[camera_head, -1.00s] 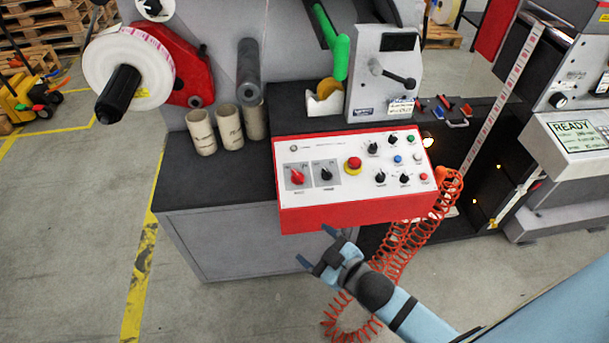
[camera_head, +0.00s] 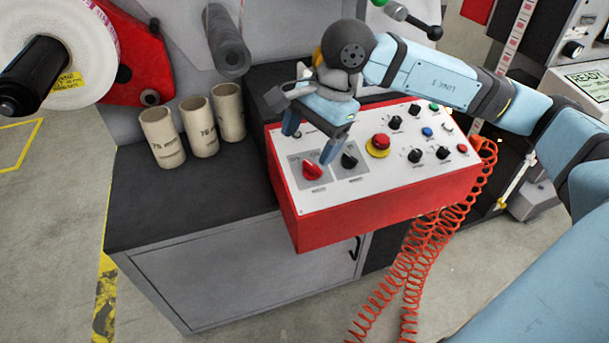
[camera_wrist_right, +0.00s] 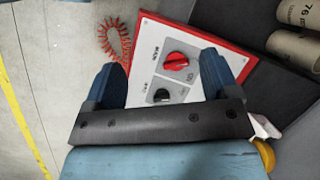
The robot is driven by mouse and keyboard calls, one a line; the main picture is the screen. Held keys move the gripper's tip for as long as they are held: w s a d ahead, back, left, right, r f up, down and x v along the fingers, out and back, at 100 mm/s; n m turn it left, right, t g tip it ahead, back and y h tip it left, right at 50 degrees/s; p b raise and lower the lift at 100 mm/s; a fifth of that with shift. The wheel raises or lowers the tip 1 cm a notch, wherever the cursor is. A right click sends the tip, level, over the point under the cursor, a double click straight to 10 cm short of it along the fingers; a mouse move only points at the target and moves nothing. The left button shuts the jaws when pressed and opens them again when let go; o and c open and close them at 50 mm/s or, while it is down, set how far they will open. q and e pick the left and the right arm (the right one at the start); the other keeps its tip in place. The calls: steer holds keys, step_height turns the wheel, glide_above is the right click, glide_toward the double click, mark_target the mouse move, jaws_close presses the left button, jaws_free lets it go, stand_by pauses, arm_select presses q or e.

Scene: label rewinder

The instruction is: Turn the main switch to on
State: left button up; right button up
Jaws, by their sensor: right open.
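The main switch is a red rotary knob (camera_head: 312,171) on a grey plate at the left end of the control box's white panel. It also shows in the right wrist view (camera_wrist_right: 176,61), between my fingers in the picture. I cannot tell its setting. My right gripper (camera_head: 309,138) is open and empty above the panel's left end, its fingers pointing down toward the knob and apart from it. In the right wrist view the gripper (camera_wrist_right: 162,70) spans the red knob and part of a black knob (camera_wrist_right: 162,95). My left gripper is not in view.
The control box (camera_head: 390,212) has a red emergency button (camera_head: 378,146) and several small knobs and buttons. Cardboard cores (camera_head: 200,125) stand on the dark bench to the left. A coiled orange cable (camera_head: 420,255) hangs at the right front.

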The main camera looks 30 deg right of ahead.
mark_target(312, 167)
steer(key=w+d+t+h+b, duration=0.1)
steer(key=w+d+h, duration=0.15)
steer(key=d, duration=0.25)
steer(key=b+x, duration=0.1)
steer(key=x, duration=1.1)
steer(key=shift+w+d+f+b, duration=0.1)
steer(key=shift+d+f+b, duration=0.05)
steer(key=shift+f+b, duration=0.25)
steer(key=c, duration=0.9)
